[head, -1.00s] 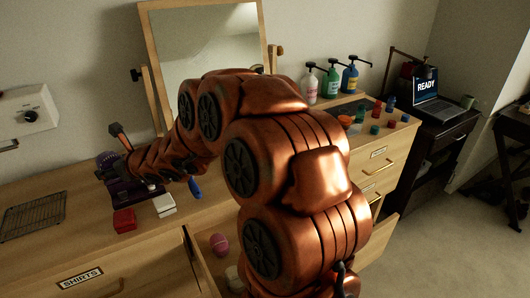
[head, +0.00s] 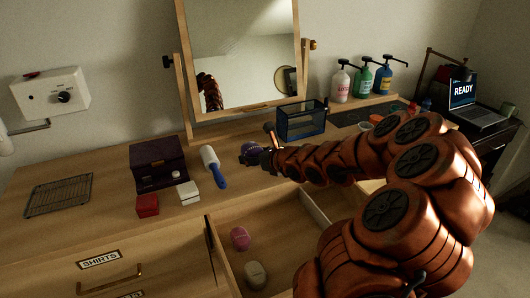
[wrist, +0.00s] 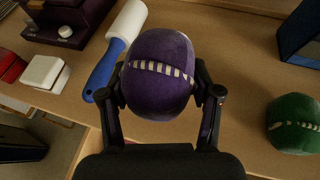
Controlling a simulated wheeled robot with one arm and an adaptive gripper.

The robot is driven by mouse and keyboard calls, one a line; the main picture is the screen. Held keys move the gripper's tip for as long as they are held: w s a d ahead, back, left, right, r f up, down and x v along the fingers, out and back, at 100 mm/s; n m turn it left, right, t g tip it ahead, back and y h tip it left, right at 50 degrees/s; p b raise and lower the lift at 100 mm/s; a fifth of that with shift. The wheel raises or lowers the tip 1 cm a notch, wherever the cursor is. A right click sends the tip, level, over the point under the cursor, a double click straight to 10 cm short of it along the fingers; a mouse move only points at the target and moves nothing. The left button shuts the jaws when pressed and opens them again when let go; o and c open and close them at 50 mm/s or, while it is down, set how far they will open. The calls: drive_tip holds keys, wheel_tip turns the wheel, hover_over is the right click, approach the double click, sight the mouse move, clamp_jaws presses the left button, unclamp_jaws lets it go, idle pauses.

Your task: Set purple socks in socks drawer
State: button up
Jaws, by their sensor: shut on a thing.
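The purple socks (wrist: 158,75) are a rolled ball with a white striped band. My gripper (wrist: 160,92) is shut on them in the wrist view, one finger on each side. In the head view my gripper (head: 262,158) holds the purple socks (head: 251,149) above the dresser top, right of the lint roller. An open drawer (head: 312,208) below it holds a pink sock ball (head: 240,238) and a cream sock ball (head: 256,274). No socks label shows on it; its front is hidden.
A lint roller (head: 212,166), purple box (head: 158,165), red box (head: 147,205) and white box (head: 189,193) are on the dresser top. A blue bin (head: 301,122) stands behind. A green sock ball (wrist: 294,124) is at right in the wrist view. The shirts drawer (head: 145,262) is at left.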

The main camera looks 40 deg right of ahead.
drive_tip(key=shift+m+h, duration=0.6)
drive_tip(key=shift+h, duration=0.1)
drive_tip(key=s+d, duration=0.1)
drive_tip(key=d, duration=0.1)
drive_tip(key=s+d+f, duration=0.1)
drive_tip(key=s+d, duration=0.1)
drive_tip(key=d, duration=0.1)
drive_tip(key=s+d+f+b, duration=0.1)
drive_tip(key=s+d, duration=0.1)
drive_tip(key=shift+d+f, duration=0.2)
drive_tip(key=shift+d, duration=0.1)
drive_tip(key=w, duration=0.5)
drive_tip(key=w+f+p, duration=0.1)
drive_tip(key=w, duration=0.4)
drive_tip(key=w+p, duration=0.1)
drive_tip(key=w, duration=0.4)
drive_tip(key=shift+w+d+f, duration=0.25)
drive_tip(key=shift+d, duration=0.15)
drive_tip(key=shift+f+p, duration=0.5)
drive_tip(key=shift+f, duration=1.25)
drive_tip(key=shift+f, duration=0.15)
drive_tip(key=o, duration=1.1)
